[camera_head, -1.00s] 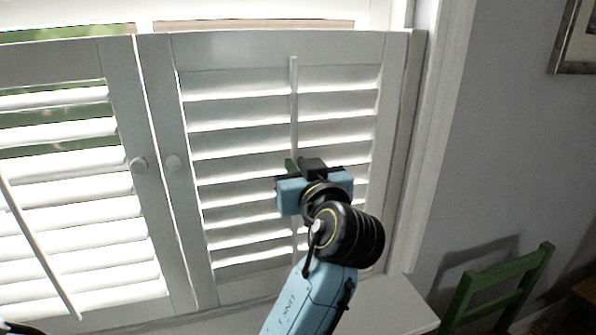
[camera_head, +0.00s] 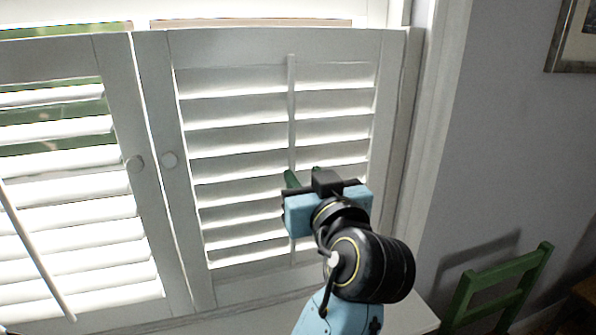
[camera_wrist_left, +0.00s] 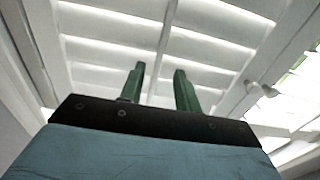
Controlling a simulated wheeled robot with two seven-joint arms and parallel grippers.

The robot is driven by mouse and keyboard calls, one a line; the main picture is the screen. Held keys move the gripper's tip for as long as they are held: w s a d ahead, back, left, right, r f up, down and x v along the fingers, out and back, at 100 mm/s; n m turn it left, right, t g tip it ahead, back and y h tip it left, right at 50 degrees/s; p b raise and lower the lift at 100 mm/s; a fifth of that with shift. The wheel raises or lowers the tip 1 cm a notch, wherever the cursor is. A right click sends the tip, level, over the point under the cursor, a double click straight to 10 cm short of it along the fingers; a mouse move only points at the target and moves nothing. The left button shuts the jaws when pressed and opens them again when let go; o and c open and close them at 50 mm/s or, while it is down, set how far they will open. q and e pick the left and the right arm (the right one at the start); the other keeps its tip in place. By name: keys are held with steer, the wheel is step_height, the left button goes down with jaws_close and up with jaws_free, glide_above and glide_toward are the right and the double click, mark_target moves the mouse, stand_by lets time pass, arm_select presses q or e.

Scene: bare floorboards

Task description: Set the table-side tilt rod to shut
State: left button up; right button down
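The right-hand shutter panel (camera_head: 248,52) has a thin white upright tilt rod (camera_head: 291,110) down the middle of its slats (camera_head: 235,110). These slats lie nearly flat against each other, with only narrow gaps. My left gripper (camera_head: 304,178) is in front of the rod's lower half. Its green fingers stand apart, and in the left wrist view the gripper (camera_wrist_left: 160,88) has the rod (camera_wrist_left: 166,38) passing between or just beyond them, not clamped. Part of the rod is hidden behind the gripper. My right gripper is not in view.
The left-hand shutter panel (camera_head: 118,120) has open slats and a slanting rod (camera_head: 38,255). Two round knobs (camera_head: 170,160) sit at the panels' meeting edges. A green chair (camera_head: 500,285) stands at the lower right by the wall, under a framed picture (camera_head: 575,45).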

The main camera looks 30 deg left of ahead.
arm_select(q)
steer(key=v, duration=0.6)
steer(key=shift+b, duration=0.45)
steer(key=shift+s+d, duration=0.1)
steer(key=shift+d, duration=0.05)
